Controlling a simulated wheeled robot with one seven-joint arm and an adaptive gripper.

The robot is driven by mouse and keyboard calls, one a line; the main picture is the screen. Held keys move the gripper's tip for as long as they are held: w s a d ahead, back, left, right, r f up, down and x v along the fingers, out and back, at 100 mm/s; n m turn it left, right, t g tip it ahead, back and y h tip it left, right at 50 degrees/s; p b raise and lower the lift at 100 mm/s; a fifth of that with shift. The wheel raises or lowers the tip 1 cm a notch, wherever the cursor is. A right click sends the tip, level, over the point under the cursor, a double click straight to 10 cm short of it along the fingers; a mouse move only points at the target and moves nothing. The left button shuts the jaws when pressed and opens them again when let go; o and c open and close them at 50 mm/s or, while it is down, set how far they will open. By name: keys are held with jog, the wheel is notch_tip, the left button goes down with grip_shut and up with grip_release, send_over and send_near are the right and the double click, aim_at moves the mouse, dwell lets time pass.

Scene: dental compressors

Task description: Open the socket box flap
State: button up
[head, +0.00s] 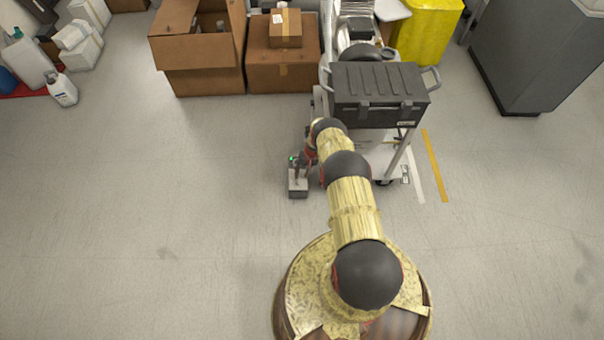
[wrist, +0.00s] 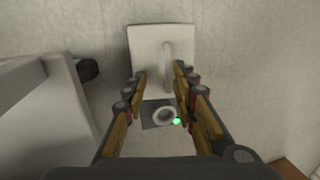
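The socket box (head: 298,184) is a small grey box low by the floor, left of the cart, in the head view. In the wrist view a pale grey square panel (wrist: 145,50), which looks like its flap, has a raised upright bar (wrist: 166,62). Below the panel are a dark plate with a round socket ring (wrist: 163,115) and a green light (wrist: 176,121). My gripper (wrist: 161,76) is open, its fingers either side of the bar's lower end, with gaps visible. In the head view my gripper (head: 303,161) is at the box, small and partly hidden. How far the flap stands open is unclear.
A wheeled cart with a dark case (head: 375,90) stands right of the box, close to my arm. Cardboard boxes (head: 283,72) stand behind. The floor (head: 150,200) to the left is clear. A pale rounded body (wrist: 40,110) is close on the wrist view's left.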

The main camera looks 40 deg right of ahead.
aim_at(302, 179)
jog(key=shift+r, duration=0.1)
jog(key=shift+w+r, duration=0.1)
jog(key=shift+r, duration=0.4)
jog(key=w+a+v, duration=0.1)
jog(key=v, duration=0.7)
jog(key=shift+a+r, duration=0.25)
jog(key=shift+r, duration=0.25)
jog(key=shift+s, duration=0.1)
